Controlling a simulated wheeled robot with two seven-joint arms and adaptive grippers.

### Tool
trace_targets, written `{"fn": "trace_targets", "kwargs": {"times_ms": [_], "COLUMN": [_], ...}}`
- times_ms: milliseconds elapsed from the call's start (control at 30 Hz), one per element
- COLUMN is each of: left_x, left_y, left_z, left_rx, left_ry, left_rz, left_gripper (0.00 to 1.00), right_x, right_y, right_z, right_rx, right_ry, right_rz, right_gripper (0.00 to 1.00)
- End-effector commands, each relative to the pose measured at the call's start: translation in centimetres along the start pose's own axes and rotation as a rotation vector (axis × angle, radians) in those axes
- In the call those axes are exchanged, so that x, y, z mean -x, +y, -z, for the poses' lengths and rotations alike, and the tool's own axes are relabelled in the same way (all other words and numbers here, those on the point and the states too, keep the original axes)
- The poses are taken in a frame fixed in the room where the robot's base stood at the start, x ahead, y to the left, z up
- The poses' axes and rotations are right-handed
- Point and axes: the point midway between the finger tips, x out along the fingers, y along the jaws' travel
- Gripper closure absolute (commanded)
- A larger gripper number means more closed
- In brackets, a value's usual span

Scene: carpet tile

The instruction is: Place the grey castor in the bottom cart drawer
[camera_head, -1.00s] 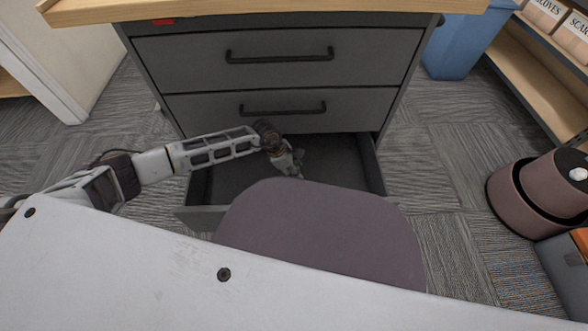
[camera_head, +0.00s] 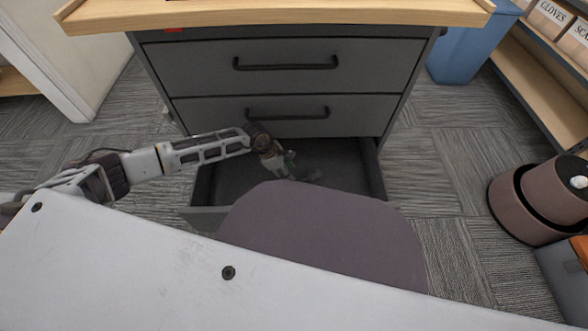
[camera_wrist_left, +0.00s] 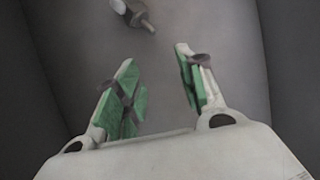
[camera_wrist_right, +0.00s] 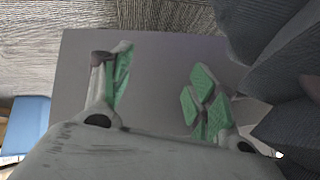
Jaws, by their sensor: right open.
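The bottom cart drawer (camera_head: 232,180) is pulled open below two shut drawers. The grey castor (camera_head: 313,176) lies on the drawer floor, small and dark in the head view. In the left wrist view the castor (camera_wrist_left: 134,14) is at the top edge, partly cut off, with its stem showing, beyond my fingertips. My left gripper (camera_head: 288,166) is inside the drawer, just left of the castor. Its green-padded fingers (camera_wrist_left: 158,65) are apart with nothing between them. My right gripper (camera_wrist_right: 163,65) is open and empty, seen only in its own wrist view.
A mauve rounded panel (camera_head: 320,235) hides the drawer's front middle. The grey cart (camera_head: 285,70) has a wooden top (camera_head: 280,12). A blue bin (camera_head: 465,50) and shelving (camera_head: 540,75) stand right, with a round mauve container (camera_head: 525,205) nearer. Carpet lies clear between.

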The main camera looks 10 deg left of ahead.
Motion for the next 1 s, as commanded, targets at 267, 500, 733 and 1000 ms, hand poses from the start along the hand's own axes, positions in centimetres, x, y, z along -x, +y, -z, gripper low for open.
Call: {"fn": "trace_targets", "kwargs": {"times_ms": [267,500,733,1000], "left_x": [1.6,2.7,3.2,3.2], "left_y": [0.0,-0.1,-0.1,-0.1], "left_z": [3.7,6.4,7.6,7.7], "left_rx": [0.002,0.002,0.000,0.000], "left_ry": [0.002,0.001,0.000,-0.001], "left_rz": [-0.001,0.000,-0.001,-0.001], "left_gripper": [0.61,0.61,0.61,0.61], "right_x": [0.9,1.4,1.6,1.6], "right_y": [-0.1,-0.2,-0.2,-0.2], "right_z": [0.6,1.1,1.2,1.2], "right_rx": [0.002,0.001,0.000,-0.002], "right_ry": [-0.009,-0.015,-0.020,-0.018], "right_rz": [-0.015,-0.023,-0.028,-0.027], "right_gripper": [0.41,0.41,0.41,0.41]}}
